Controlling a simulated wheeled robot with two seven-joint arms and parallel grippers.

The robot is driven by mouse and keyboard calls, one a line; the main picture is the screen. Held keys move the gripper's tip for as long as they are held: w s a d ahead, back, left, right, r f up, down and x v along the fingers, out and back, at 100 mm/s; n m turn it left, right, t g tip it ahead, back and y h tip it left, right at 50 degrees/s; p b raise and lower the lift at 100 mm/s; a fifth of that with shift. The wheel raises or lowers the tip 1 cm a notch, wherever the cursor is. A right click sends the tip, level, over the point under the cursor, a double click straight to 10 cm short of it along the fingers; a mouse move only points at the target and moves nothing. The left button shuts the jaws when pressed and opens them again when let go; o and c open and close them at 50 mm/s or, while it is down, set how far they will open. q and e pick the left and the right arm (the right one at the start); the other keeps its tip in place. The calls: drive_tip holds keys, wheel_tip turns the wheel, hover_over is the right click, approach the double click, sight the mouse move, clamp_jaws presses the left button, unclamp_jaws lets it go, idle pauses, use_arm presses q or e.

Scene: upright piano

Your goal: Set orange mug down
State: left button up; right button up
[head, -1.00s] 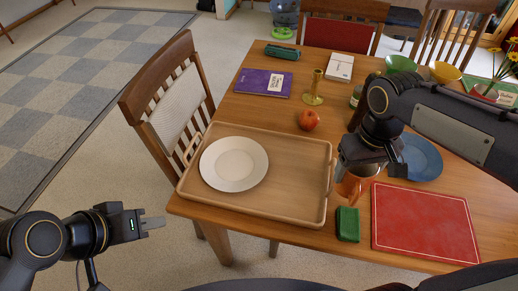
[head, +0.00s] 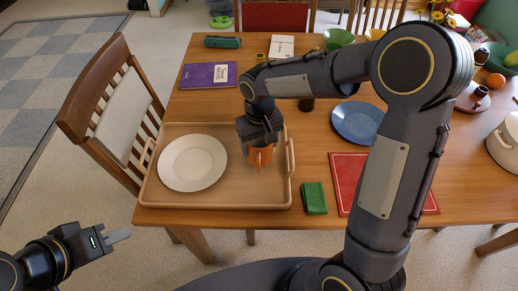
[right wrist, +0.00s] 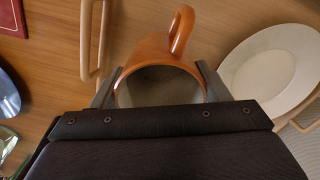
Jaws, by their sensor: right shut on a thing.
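The orange mug (head: 260,156) is over the right part of the wooden tray (head: 225,196), to the right of the white plate (head: 193,163). My right gripper (head: 259,143) is shut on it from above. In the right wrist view the mug (right wrist: 160,50) sits upright between the two fingers (right wrist: 158,88), with its handle pointing away from the wrist. I cannot tell whether its base touches the tray. The plate (right wrist: 272,70) also shows there, apart from the mug. My left gripper (head: 119,236) is off the table at the lower left; its finger opening is unclear.
A green sponge (head: 314,198) and a red board (head: 350,180) lie right of the tray. A blue plate (head: 358,122) and a purple book (head: 208,75) are further back. The tray's handle (head: 290,157) stands close to the mug. A chair (head: 112,110) stands at the left.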

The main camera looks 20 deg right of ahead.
wheel_tip(320, 180, down, 3)
drive_tip(key=shift+w+a+f, duration=0.1)
drive_tip(key=shift+f+b, duration=0.2)
drive_tip(key=shift+b, duration=0.1)
drive_tip(key=o, duration=1.2)
drive_tip(key=shift+c, duration=0.2)
drive_tip(key=shift+r, duration=0.15)
